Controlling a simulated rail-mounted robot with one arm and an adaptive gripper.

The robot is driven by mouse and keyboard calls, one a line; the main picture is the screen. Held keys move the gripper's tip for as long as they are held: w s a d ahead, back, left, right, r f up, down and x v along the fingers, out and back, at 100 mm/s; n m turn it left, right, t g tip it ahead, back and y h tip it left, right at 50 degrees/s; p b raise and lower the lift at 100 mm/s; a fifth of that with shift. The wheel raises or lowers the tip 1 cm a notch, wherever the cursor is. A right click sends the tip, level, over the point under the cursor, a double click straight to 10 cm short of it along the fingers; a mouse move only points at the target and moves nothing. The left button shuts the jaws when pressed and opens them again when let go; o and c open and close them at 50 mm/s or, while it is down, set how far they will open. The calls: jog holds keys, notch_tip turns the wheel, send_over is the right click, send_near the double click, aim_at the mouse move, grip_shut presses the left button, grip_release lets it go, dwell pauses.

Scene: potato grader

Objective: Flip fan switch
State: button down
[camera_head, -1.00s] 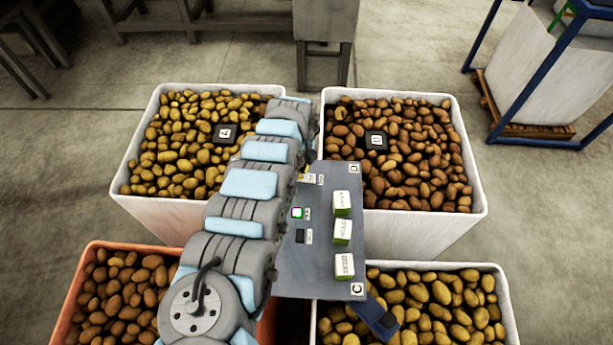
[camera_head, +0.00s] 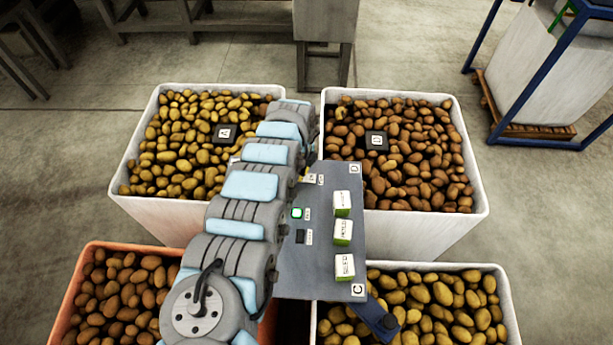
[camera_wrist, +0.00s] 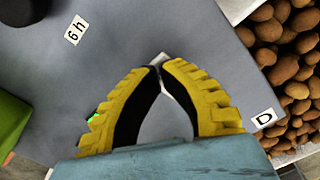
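A grey control panel (camera_head: 330,265) lies between the crates. It carries a small switch with a lit green edge (camera_head: 297,213) and a dark switch (camera_head: 300,237) below it, each beside a small white label too small to read. I cannot tell which is the fan switch. My gripper's yellow fingers (camera_wrist: 161,66) are over the panel in the wrist view, their tips together and nothing seen between them. A bit of green light (camera_wrist: 92,117) shows at the left finger's edge. In the head view my arm hides most of the gripper near the panel's upper left.
Three green-and-white blocks (camera_head: 343,232) stand on the panel's right side. A dark round thing (camera_wrist: 22,10) and a label (camera_wrist: 76,29) lie at the wrist view's upper left. Potato crates surround the panel, including an orange one (camera_head: 95,246) and a white one (camera_head: 420,222).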

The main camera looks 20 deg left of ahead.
jog(key=shift+f+b, duration=0.3)
jog(key=shift+f, duration=0.1)
dwell(0.3)
jog(key=shift+r+p, duration=2.8)
jog(key=shift+r, duration=0.75)
